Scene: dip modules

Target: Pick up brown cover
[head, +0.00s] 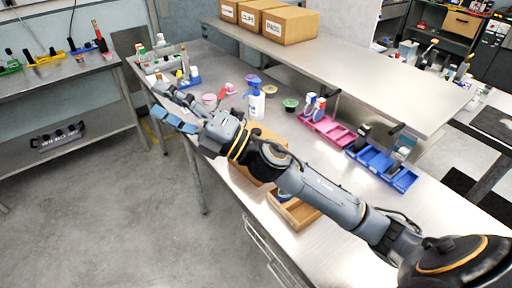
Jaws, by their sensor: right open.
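A brown, flat-topped piece that looks like the brown cover (246,172) lies on the metal bench, mostly hidden behind my right arm. I cannot tell its full shape. My right gripper (163,103) is open and empty, reaching past the brown piece to the left, above the bench's front left edge. An open brown box (293,211) sits near the front edge, partly under my arm. My left gripper is not in view.
A blue-and-white spray bottle (256,104), a green-topped tub (290,104), pink bins (328,131) and blue bins (383,168) stand behind my arm. A raised shelf (350,65) overhangs the back. Open floor (110,215) lies front left.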

